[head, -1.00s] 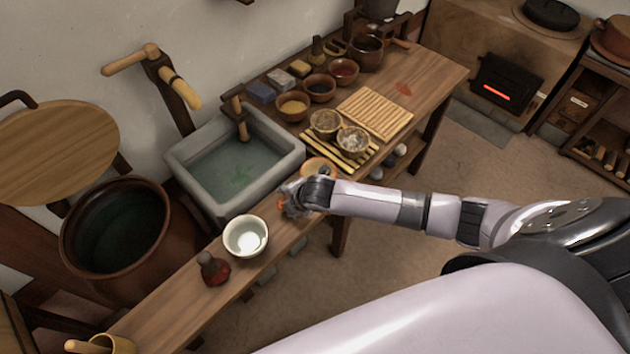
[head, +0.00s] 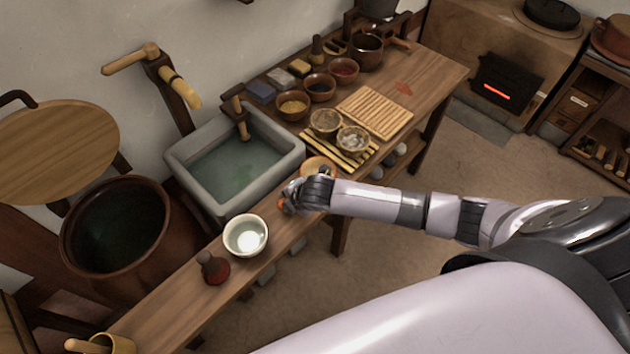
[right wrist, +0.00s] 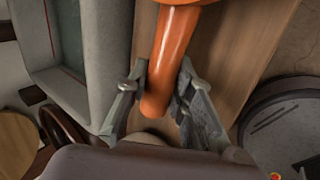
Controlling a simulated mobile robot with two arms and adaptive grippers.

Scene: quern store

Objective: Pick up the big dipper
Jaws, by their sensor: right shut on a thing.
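The big dipper has an orange-brown handle (right wrist: 170,62) that runs up the right wrist view to a rounded part cut off by the top edge. My left gripper is not in view.
A white bowl (head: 246,236) and a dark red stamp-like piece (head: 213,268) stand on the bench (head: 190,296) left of the hand. A stone basin of water (head: 183,180) lies behind.

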